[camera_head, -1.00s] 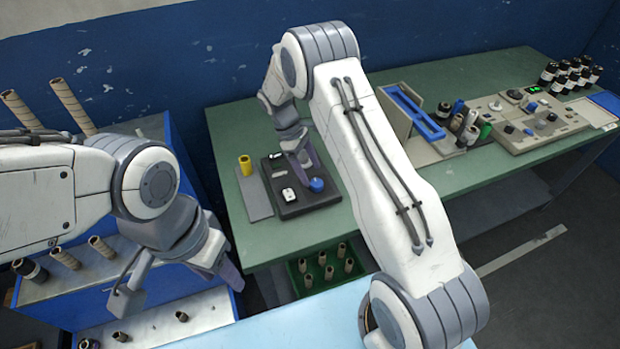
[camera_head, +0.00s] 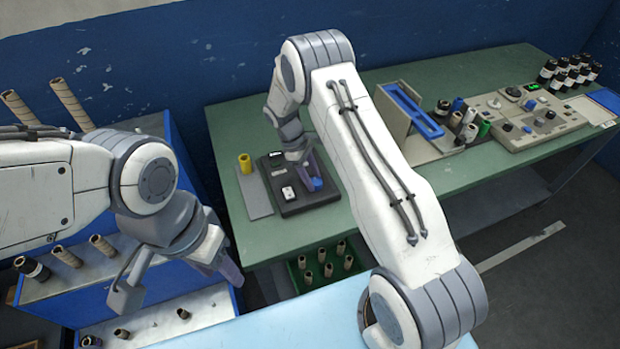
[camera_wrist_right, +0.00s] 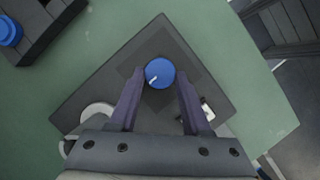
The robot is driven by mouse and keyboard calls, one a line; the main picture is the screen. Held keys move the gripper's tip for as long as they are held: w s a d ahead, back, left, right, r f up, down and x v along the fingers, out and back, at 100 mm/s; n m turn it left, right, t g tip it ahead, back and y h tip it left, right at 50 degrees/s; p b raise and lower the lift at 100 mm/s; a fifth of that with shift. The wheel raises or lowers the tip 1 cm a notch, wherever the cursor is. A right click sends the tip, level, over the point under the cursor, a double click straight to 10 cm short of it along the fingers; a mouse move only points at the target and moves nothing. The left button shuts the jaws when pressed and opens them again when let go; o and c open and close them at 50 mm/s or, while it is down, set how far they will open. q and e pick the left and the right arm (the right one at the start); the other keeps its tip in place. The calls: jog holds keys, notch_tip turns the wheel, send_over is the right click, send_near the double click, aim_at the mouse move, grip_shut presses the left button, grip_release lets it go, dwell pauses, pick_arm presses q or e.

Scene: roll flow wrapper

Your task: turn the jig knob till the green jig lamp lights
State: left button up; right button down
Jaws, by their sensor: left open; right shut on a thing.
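The jig is a dark square plate (camera_head: 301,204) on the green bench, with a blue knob (camera_head: 317,184) near its right side. A white block (camera_head: 288,193) and small pale labels sit on the plate. I see no lit green lamp on it. My right gripper (camera_head: 310,180) is down at the knob. In the right wrist view the blue knob (camera_wrist_right: 159,73), with a white pointer mark, lies between the tips of my right gripper (camera_wrist_right: 159,84), which is shut on it. My left gripper (camera_head: 178,287) is open and empty, in front of the blue shelf unit.
A green crate (camera_head: 322,277) of brown tubes is below the bench edge. A control panel (camera_head: 530,120) with a green display and several bottles (camera_head: 570,75) are at the right.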

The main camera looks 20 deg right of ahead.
jog(key=shift+s+d, duration=0.2)
jog(key=shift+s, duration=0.15)
jog(key=shift+d+f+m, duration=0.15)
jog(key=shift+m, duration=0.25)
jog(key=m+g+y+b, duration=0.1)
jog(key=m, duration=0.2)
jog(key=shift+d+f+m, duration=0.1)
jog(key=shift+d+m, duration=0.05)
jog(key=shift+m, duration=0.15)
jog(key=m+y+b, duration=0.1)
jog(key=m, duration=0.2)
jog(key=shift+m+g+y, duration=0.3)
jog(key=shift+d+m+y, duration=0.1)
jog(key=shift+m+y, duration=0.7)
jog(key=shift+m, duration=1.1)
jog(key=shift+c, duration=1.7)
grip_release()
jog(key=shift+w, duration=0.1)
